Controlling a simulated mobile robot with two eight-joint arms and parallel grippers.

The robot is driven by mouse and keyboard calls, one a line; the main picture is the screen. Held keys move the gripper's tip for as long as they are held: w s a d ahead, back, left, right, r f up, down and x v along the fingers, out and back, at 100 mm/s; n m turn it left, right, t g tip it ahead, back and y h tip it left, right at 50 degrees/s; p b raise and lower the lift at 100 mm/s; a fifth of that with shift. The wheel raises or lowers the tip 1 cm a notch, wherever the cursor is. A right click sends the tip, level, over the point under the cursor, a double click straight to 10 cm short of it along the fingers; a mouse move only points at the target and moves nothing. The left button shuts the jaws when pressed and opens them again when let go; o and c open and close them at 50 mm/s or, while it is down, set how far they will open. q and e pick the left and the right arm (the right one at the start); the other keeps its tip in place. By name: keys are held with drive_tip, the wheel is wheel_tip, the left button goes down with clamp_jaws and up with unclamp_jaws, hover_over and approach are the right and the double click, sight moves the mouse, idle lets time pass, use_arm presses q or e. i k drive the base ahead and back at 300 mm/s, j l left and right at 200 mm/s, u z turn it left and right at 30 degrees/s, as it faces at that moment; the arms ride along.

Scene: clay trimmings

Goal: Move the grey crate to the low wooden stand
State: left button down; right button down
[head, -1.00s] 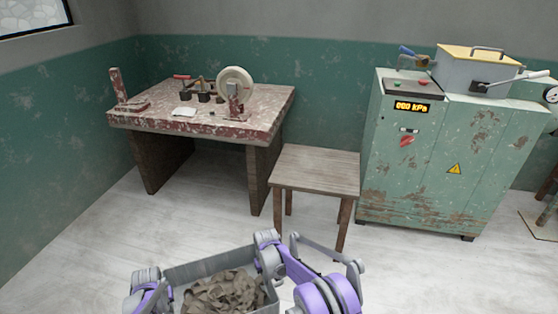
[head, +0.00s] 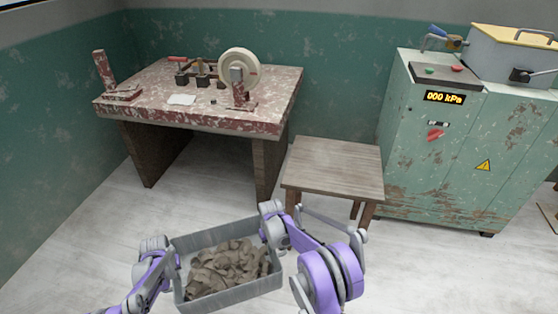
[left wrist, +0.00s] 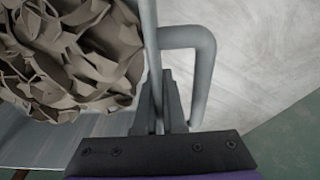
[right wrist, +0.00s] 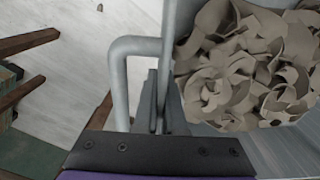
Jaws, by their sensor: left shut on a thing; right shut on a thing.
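The grey crate (head: 236,293), filled with brown clay trimmings (head: 228,268), hangs between my two grippers in front of me in the head view. The low wooden stand (head: 335,167) is beyond the crate, to the right. Its plank top is bare.
A worn red-topped workbench (head: 200,112) with a wheel and small tools stands behind, left of the stand. A green control cabinet (head: 450,140) with a metal box (head: 515,55) on top stands right of the stand. Pale floor (head: 90,225) is open at the left.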

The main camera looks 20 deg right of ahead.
sight(336, 160)
drive_tip(key=z, duration=0.75)
drive_tip(key=i+j, duration=0.05)
